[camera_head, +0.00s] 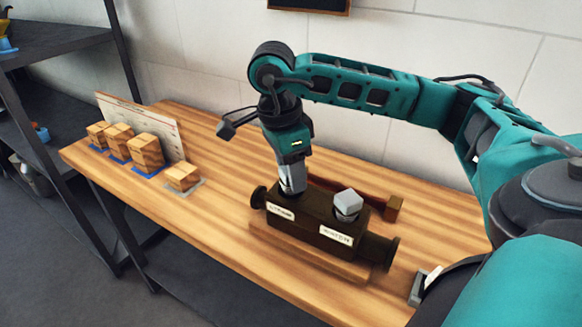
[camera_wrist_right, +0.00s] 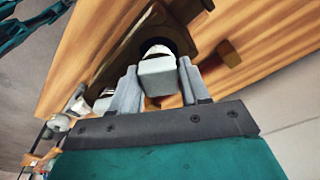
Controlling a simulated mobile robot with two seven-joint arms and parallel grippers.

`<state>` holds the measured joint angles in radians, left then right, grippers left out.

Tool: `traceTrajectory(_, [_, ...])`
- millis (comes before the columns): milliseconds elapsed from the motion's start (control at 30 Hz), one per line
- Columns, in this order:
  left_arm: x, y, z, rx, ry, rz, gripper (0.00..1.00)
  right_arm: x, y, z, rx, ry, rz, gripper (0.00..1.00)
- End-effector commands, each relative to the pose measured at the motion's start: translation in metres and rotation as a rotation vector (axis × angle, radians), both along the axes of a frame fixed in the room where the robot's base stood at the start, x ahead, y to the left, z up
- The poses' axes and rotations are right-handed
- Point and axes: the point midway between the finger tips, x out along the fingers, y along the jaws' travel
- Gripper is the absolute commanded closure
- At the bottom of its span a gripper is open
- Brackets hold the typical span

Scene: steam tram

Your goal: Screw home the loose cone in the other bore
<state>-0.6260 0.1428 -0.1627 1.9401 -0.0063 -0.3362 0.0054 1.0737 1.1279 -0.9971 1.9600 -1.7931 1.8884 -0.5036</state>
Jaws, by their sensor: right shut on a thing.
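A dark valve body (camera_head: 315,215) with two bores and white labels lies on the bench. My right gripper (camera_head: 292,184) reaches down over its left bore. In the right wrist view, its two grey fingers (camera_wrist_right: 160,72) are shut on the grey square head of a cone (camera_wrist_right: 157,77). Below the head, a pale round part meets the body's dark bore. The fingers hide this cone in the head view. The other cone (camera_head: 348,202) stands in the right bore, its square grey head above the body, free of the gripper. My left gripper is out of view.
A wooden-headed tool (camera_head: 394,208) lies behind the body. Several wooden blocks (camera_head: 146,152) stand on blue pads at the bench's left, before a white board (camera_head: 145,125); another block (camera_head: 183,176) sits apart. The bench between blocks and body is clear. A dark shelf (camera_head: 60,100) stands left.

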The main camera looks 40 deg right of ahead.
Motion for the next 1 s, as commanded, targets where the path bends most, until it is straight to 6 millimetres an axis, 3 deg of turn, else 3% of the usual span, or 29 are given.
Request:
traceTrajectory(267, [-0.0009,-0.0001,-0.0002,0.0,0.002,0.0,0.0,0.0002,0.0001,0.0005,0.001,-0.001,-0.015,0.97])
traceTrajectory(600, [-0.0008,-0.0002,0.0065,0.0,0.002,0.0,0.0,0.0001,0.0003,0.001,0.002,0.0,-0.335,0.97])
traceTrajectory(1000, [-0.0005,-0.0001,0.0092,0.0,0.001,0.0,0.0,0.0001,0.0003,0.0012,0.001,0.0,-0.437,0.97])
